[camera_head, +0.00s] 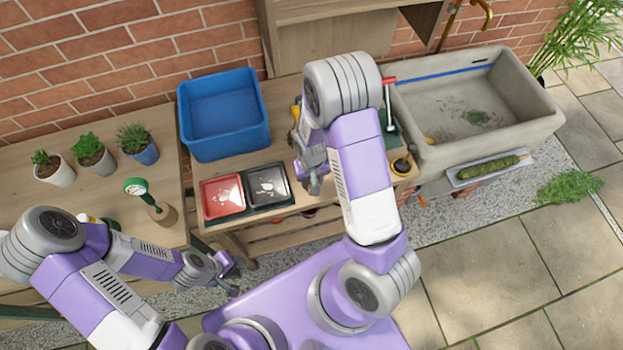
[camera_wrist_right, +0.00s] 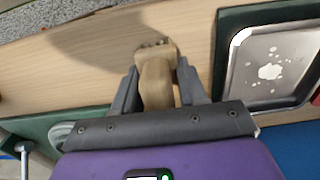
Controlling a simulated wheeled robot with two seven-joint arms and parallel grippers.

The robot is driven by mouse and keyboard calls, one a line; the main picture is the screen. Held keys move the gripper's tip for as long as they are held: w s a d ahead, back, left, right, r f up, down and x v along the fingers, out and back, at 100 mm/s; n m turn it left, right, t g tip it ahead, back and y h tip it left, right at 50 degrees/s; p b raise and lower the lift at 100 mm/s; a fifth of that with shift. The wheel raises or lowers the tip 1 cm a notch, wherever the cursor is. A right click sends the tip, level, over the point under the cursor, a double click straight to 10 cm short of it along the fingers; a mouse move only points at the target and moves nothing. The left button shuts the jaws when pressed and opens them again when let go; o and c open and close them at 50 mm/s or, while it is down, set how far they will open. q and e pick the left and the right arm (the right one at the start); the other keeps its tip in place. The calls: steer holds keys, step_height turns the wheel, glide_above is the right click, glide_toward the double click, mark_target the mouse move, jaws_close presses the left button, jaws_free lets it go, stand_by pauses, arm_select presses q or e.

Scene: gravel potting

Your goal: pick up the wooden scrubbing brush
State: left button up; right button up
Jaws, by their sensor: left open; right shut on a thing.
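The wooden scrubbing brush (camera_wrist_right: 157,78) is between the two fingers of my right gripper (camera_wrist_right: 158,82) in the right wrist view. The fingers are shut on its tan body, and its far end with short dark bristle tufts points away from the gripper. A shadow falls on the wooden bench beside it; I cannot tell if the brush touches the bench. In the head view my right gripper (camera_head: 313,180) is over the bench, right of the black tray, and the brush is not clearly visible there. My left gripper (camera_head: 229,274) is open and empty near the bench's front edge.
A red tray (camera_head: 222,180) and a black tray (camera_head: 268,170) lie left of my right gripper. A blue bin (camera_head: 195,147) stands behind them. A stone sink (camera_head: 440,150) is at the right.

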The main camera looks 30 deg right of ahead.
steer(key=shift+r, duration=0.1)
step_height(320, 180, up, 10)
steer(key=shift+f+p, duration=0.1)
steer(key=shift+p, duration=1.05)
steer(key=o, duration=0.4)
steer(key=shift+c, duration=1.2)
